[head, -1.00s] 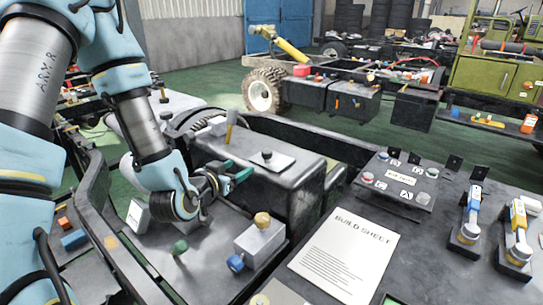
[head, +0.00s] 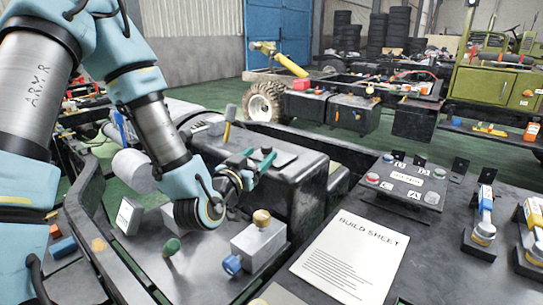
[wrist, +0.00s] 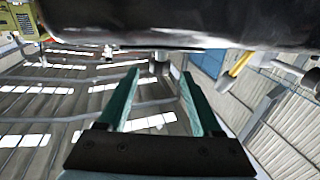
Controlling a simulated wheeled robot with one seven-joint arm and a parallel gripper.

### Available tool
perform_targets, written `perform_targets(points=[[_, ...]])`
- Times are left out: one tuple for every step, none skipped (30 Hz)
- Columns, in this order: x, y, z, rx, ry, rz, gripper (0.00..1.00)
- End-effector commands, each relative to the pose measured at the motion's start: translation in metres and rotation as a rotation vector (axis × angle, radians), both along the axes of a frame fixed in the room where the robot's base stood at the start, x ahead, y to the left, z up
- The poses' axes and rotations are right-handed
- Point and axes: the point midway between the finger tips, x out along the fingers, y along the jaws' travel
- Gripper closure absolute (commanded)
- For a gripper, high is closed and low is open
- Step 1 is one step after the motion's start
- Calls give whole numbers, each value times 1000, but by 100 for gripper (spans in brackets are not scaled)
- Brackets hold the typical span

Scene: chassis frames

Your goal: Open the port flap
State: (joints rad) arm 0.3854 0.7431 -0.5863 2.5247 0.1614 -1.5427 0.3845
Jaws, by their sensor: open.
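What looks like the port flap is a flat grey plate (head: 287,151) lying shut on top of the black tank. A small dark knob stands up from it. My gripper (head: 256,162) is at the plate's left side, low over the tank top, with its teal fingers apart and empty. In the wrist view, which looks upside down, the plate's thin edge (wrist: 120,48) runs along the black tank. The knob (wrist: 159,66) shows between the tips of my gripper (wrist: 161,74), seemingly just beyond them. I cannot tell whether they touch.
The black tank (head: 300,190) fills the middle. A yellow-handled lever (head: 229,122) stands behind my gripper. A build sheet (head: 348,250) and a button panel (head: 405,185) lie to the right.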

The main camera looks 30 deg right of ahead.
Motion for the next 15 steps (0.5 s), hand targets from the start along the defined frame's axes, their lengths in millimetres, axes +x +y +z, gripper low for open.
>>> perform_targets(points=[[4,-7,1,-2,-1,1,34],[7,-12,3,-2,1,1,34],[11,-18,3,-2,1,1,34],[14,-23,3,-2,1,1,34],[17,-27,3,-2,3,1,34],[21,-33,3,-2,1,2,34],[24,-37,3,-1,2,1,34],[26,-41,3,-1,2,1,34],[29,-47,3,-1,1,1,34],[32,-50,3,-1,1,1,34],[33,-54,2,0,1,0,34],[36,-58,2,-1,1,0,34],[37,-60,2,-1,1,0,34],[39,-62,2,-1,1,0,34],[40,-65,1,-1,1,0,34]])
